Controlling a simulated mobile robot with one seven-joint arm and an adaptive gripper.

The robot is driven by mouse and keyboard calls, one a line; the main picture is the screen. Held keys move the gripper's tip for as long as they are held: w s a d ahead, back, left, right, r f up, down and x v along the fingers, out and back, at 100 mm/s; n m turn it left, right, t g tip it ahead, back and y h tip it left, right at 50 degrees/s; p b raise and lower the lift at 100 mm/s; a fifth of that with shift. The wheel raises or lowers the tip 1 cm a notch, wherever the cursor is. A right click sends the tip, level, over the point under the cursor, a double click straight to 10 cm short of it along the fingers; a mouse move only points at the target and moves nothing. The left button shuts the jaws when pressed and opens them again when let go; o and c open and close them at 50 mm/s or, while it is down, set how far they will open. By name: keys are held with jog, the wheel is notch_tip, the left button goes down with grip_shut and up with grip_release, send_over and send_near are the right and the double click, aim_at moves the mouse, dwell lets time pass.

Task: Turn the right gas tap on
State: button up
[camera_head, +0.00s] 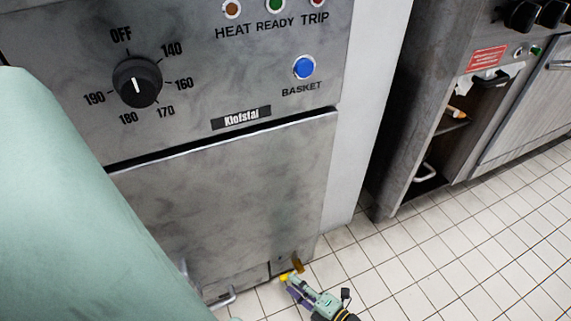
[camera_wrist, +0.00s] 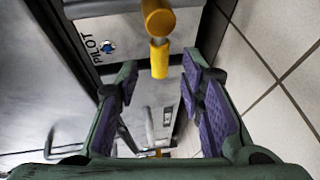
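A yellow gas tap handle (camera_wrist: 159,55) shows at the top centre of the wrist view, with a rounded end and a narrower stem. It lies between the tips of my gripper (camera_wrist: 160,75), whose purple-padded fingers stand apart on either side of it. I see no clear contact. In the head view my gripper (camera_head: 298,290) is low at the cabinet's bottom right corner, beside a small yellow part (camera_head: 284,277) and a brownish fitting (camera_head: 298,265). Whether this tap is the right one, and its exact turn, I cannot tell.
The steel fryer cabinet (camera_head: 230,200) stands close by, with a dial (camera_head: 137,82) and a blue button (camera_head: 304,68) above. A PILOT label (camera_wrist: 90,45) is beside the tap. An open steel unit (camera_head: 440,150) stands at right. Tiled floor (camera_head: 450,250) is clear between.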

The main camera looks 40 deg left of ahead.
aim_at(285, 276)
jog(key=a+b, duration=0.1)
jog(key=a+f+b, duration=0.1)
jog(key=a, duration=0.1)
jog(key=shift+a, duration=0.3)
jog(key=shift+a+r, duration=0.1)
jog(key=shift+a, duration=0.35)
grip_shut()
